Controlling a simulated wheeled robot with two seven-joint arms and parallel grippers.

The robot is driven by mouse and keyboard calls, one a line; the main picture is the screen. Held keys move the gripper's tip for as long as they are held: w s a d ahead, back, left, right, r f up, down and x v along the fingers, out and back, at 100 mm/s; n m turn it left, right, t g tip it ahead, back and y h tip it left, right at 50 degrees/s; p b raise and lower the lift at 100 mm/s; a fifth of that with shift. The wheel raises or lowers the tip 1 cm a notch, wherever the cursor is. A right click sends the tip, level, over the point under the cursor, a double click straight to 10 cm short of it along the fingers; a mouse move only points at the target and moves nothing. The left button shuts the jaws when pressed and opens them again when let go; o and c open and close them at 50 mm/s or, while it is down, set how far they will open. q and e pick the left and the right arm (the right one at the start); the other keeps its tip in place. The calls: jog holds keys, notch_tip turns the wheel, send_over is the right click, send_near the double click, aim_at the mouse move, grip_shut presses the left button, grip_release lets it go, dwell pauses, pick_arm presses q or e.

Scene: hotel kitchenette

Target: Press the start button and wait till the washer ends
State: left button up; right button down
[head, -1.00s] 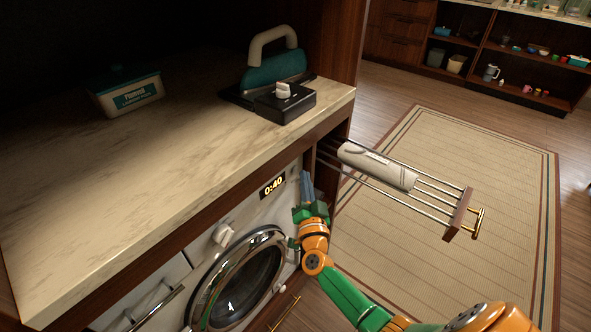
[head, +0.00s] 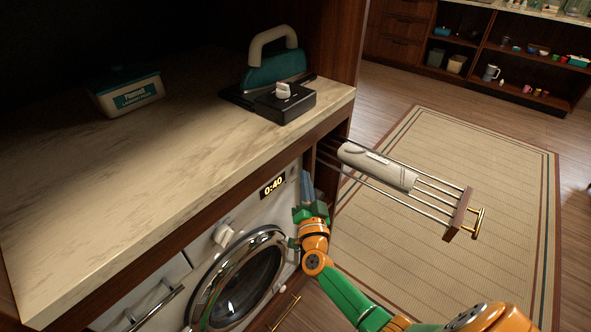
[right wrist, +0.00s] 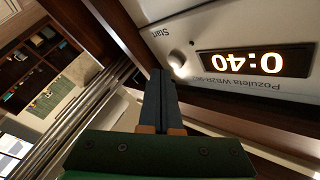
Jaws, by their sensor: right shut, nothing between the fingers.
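The white washer (head: 212,258) stands under the counter with its round glass door (head: 240,285) shut. Its display (head: 272,187) reads 0:40; the display also shows upside down in the right wrist view (right wrist: 254,62). The round start button (right wrist: 178,60), with "Start" printed beside it, shows in the right wrist view. My right gripper (head: 306,178) is shut and empty at the washer's upper right front. In the right wrist view its fingertips (right wrist: 160,75) are close to the button, just beside it; I cannot tell whether they touch. My left gripper is out of view.
A pull-out rack (head: 440,190) with a rolled towel (head: 378,166) sticks out right of my right gripper. On the counter (head: 170,150) are a tub (head: 128,92), a teal iron-like appliance (head: 275,67) and a black box with a knob (head: 284,103). A rug (head: 450,250) lies on the floor.

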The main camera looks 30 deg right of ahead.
jog(key=shift+w, duration=0.1)
dwell(0.3)
jog(key=shift+w+a, duration=0.15)
jog(key=shift+w, duration=0.15)
